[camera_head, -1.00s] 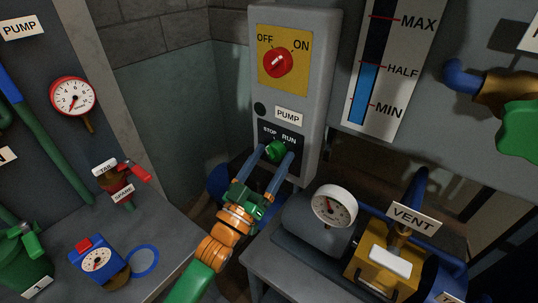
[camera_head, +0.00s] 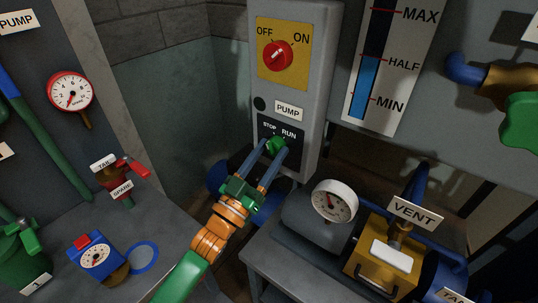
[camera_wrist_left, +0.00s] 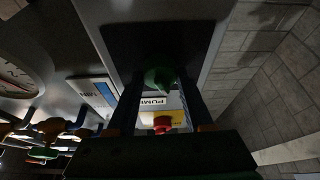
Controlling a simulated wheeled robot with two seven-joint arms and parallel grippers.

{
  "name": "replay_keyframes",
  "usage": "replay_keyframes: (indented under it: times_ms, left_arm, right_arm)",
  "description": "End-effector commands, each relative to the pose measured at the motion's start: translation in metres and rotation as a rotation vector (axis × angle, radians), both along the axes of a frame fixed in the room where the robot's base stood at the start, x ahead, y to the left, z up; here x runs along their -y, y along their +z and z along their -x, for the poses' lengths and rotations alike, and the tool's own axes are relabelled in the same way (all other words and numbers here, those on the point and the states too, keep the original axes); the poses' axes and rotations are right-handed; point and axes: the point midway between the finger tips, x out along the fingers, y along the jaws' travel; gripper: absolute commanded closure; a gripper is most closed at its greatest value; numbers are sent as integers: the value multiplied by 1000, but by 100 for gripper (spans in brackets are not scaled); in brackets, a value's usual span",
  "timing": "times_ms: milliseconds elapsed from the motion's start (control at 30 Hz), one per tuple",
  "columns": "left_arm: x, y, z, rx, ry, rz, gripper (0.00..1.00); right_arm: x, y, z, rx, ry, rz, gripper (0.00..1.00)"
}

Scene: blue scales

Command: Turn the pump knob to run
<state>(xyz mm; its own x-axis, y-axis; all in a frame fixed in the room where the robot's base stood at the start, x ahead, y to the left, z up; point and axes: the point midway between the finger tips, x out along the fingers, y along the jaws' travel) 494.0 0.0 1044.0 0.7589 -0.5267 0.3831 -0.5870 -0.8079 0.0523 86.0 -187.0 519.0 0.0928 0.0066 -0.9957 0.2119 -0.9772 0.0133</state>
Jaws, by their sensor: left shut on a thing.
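The green pump knob (camera_head: 277,144) sits on the black STOP/RUN plate (camera_head: 299,146), low on the grey box (camera_head: 318,95) and under the PUMP label (camera_head: 289,111). My left gripper (camera_head: 275,150) is shut on the knob, one blue finger at each side. The fingers hide part of the knob, and I cannot tell which way it points. In the left wrist view the knob (camera_wrist_left: 158,77) shows between the fingers, against the dark plate. My right gripper is not in view.
A red OFF/ON knob (camera_head: 278,56) on a yellow plate sits above. A level scale (camera_head: 370,106) is to the right. A gauge (camera_head: 334,201) and a yellow VENT unit (camera_head: 380,262) stand at lower right. The left bench holds a blue gauge (camera_head: 97,257).

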Motion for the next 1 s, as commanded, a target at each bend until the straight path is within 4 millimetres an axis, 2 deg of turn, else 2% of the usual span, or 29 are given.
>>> replay_keyframes:
  times_ms: [400,1000]
  left_arm:
    - [-3,-1,-2,223,2,-314,100]
    - [-4,2,-3,482,1,-669,100]
  right_arm:
    - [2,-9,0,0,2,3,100]
    - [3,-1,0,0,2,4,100]
